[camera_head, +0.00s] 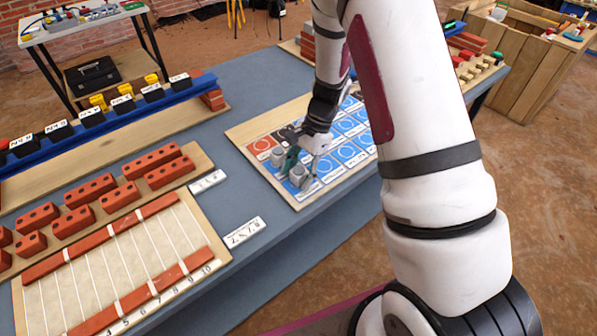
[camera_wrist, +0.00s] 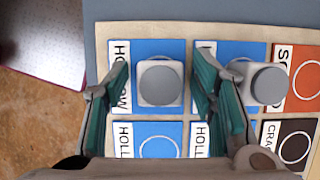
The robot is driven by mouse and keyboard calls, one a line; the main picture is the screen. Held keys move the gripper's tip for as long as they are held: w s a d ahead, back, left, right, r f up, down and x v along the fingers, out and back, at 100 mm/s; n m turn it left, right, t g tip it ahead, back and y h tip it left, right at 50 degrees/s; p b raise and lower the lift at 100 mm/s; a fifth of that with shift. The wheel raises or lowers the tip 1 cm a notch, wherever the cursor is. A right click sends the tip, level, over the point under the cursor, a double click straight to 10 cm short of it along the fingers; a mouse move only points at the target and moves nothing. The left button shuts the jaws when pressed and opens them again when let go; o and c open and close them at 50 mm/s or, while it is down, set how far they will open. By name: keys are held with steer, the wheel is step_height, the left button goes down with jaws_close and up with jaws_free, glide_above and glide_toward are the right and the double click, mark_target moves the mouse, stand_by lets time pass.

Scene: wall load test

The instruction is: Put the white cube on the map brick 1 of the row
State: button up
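Two pale grey-white cubes stand on blue cells of the map board (camera_head: 246,127). One cube (camera_wrist: 160,82) lies between the two fingers of my gripper (camera_wrist: 162,95), with visible gaps on both sides; it also shows in the head view (camera_head: 298,176). My gripper is open, low over the board, in the head view (camera_head: 300,165). The other cube (camera_wrist: 265,83) stands just outside the right finger, beside the orange cell (camera_wrist: 300,72). The row of red bricks (camera_head: 91,190) lies at the left in the head view, on a wooden board.
A numbered panel (camera_head: 150,250) with red strips lies in front of the bricks. White label plates (camera_head: 245,232) lie on the blue-grey table (camera_head: 235,185). A blue rail (camera_head: 125,108) with black and yellow blocks runs behind. A wooden crate (camera_head: 522,75) stands at the right.

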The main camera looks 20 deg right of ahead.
steer(key=v, duration=1.2)
steer(key=s+a+r+n, duration=0.2)
steer(key=s+r+n, duration=0.15)
steer(key=r, duration=0.45)
steer(key=s+r+n+t+h, duration=0.1)
steer(key=s+r+n, duration=0.2)
steer(key=s, duration=0.4)
steer(key=s+a+r+n+t+h, duration=0.1)
steer(key=s+r+n, duration=0.3)
steer(key=s, duration=0.4)
steer(key=s+a+r+n+t+h, duration=0.1)
steer(key=s+r+n+t+h, duration=0.1)
steer(key=s, duration=0.6)
steer(key=shift+r+n+t, duration=0.6)
steer(key=shift+r+n, duration=0.35)
steer(key=shift+r, duration=0.05)
steer(key=shift+a+r, duration=0.1)
